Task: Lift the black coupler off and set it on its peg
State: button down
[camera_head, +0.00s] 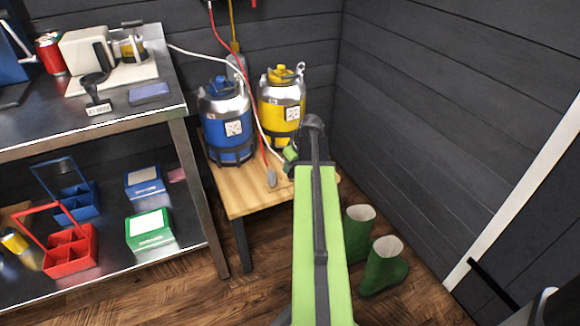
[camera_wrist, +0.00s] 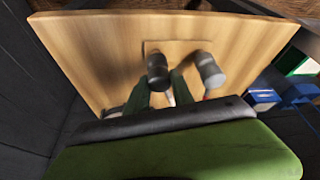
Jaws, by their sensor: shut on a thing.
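In the wrist view, the black coupler (camera_wrist: 157,68) sits between the green fingers of my gripper (camera_wrist: 160,80), which is shut on it. A thin wooden plate (camera_wrist: 178,46) lies close by on the bench. I cannot tell whether the black coupler touches it. A grey coupler (camera_wrist: 209,70) stands beside the black one, outside my fingers; it also shows in the head view (camera_head: 271,178) on the bench. In the head view my own arm hides the black coupler, and only part of my gripper (camera_head: 290,155) shows. A white hose (camera_head: 258,112) runs down towards it.
A blue keg (camera_head: 228,128) and a yellow keg (camera_head: 281,112) stand at the back of the wooden bench (camera_head: 245,200). A red hose (camera_head: 243,65) hangs in front of them. A metal shelf (camera_head: 150,113) is at left. Green boots (camera_head: 383,272) stand on the floor at right.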

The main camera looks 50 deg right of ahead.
dwell(0.4)
jog(key=c, duration=1)
grip_release()
jog(key=o, duration=0.5)
jog(key=shift+o, duration=0.2)
notch_tip(320, 180, up, 7)
jog(key=p, duration=0.7)
